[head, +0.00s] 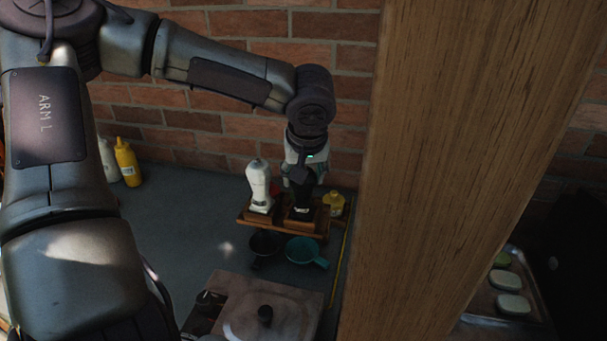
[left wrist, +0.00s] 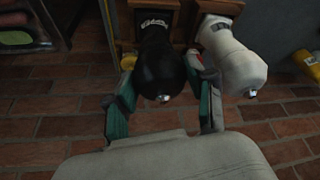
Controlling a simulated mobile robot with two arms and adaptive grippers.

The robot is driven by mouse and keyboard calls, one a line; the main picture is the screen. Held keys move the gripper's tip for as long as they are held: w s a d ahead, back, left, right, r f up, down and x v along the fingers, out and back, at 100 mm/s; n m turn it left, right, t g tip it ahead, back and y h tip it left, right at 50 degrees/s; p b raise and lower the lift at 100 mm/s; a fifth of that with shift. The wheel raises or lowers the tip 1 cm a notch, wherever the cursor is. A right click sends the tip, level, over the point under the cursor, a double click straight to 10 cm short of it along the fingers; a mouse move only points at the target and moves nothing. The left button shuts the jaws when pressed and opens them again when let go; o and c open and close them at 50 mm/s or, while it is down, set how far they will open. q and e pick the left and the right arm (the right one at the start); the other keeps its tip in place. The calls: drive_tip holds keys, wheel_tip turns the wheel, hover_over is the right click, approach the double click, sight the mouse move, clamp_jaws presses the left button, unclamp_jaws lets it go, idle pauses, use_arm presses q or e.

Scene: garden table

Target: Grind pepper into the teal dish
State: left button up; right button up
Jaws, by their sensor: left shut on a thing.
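The black pepper mill (head: 302,207) stands in a wooden rack (head: 246,222) against the brick wall. Its dark body and pepper label also show in the left wrist view (left wrist: 160,65). My left gripper (head: 305,174) comes down from above and is shut on the black mill, with one finger on each side of it in the left wrist view (left wrist: 163,105). The teal dish (head: 304,251), with a handle to the right, sits on the counter in front of the rack. My right gripper is not in view.
A white mill (head: 259,185) stands close beside the black one. A small black pan (head: 264,244) lies left of the teal dish. A lidded box (head: 245,300) is in front. A yellow bottle (head: 127,163) stands at left. A wooden post (head: 460,150) blocks the right.

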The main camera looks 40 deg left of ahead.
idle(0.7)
use_arm(q)
drive_tip(key=o, duration=1.2)
drive_tip(key=shift+r, duration=0.1)
drive_tip(key=v, duration=1.1)
drive_tip(key=shift+s+r, duration=0.1)
drive_tip(key=shift+r, duration=0.3)
